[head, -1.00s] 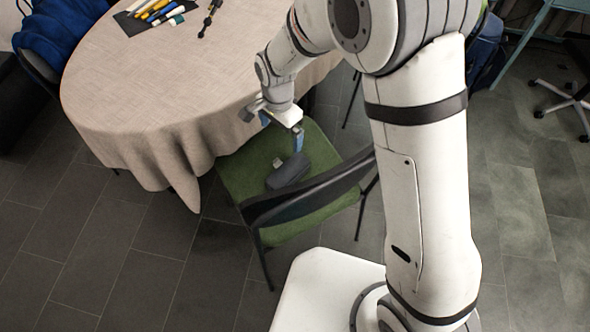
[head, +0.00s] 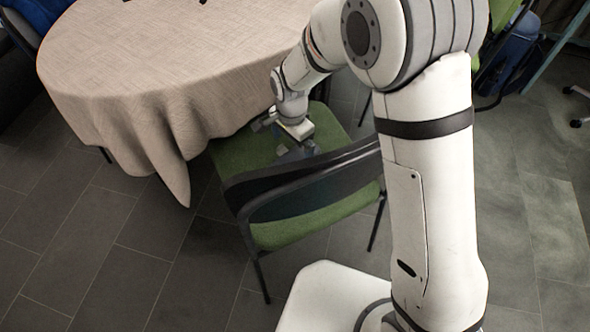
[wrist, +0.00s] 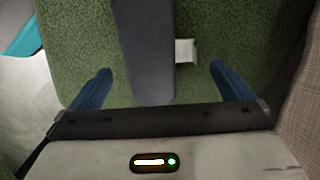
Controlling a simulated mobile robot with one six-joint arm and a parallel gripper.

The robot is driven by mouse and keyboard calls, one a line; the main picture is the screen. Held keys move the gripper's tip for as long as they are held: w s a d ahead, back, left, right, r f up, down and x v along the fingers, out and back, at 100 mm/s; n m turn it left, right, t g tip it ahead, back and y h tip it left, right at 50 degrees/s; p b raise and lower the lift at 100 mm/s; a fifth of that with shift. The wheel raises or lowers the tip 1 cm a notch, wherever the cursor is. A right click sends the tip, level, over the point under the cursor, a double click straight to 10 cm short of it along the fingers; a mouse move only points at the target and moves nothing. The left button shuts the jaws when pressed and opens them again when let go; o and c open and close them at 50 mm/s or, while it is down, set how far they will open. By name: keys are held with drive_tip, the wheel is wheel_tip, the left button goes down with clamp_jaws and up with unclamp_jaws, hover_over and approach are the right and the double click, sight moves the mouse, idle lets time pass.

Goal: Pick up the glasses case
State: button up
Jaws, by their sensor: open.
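The glasses case (wrist: 148,45) is a long dark grey case lying on the green chair seat (wrist: 80,45). In the wrist view it runs from the top edge down between my fingers, and its near end is by the gripper body. In the head view the case is mostly hidden behind my gripper and the chair's backrest. My gripper (wrist: 160,70) is open, with one blue finger on each side of the case and a gap to each. I cannot tell how far the fingertips are above the seat.
A small pale block (wrist: 186,50) lies right beside the case, between it and the right finger. The chair's dark backrest (head: 300,176) rises in front of the gripper. A table with a beige cloth (head: 150,75) overhangs the seat on the left.

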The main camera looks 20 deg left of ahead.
sight(291, 156)
drive_tip(key=f+b, duration=0.1)
drive_tip(key=f, duration=0.2)
drive_tip(key=f+b, duration=0.1)
drive_tip(key=f, duration=0.2)
drive_tip(key=shift+s+a+f, duration=0.1)
drive_tip(key=shift+s, duration=0.1)
drive_tip(key=shift+c, duration=0.2)
drive_tip(key=c, duration=1)
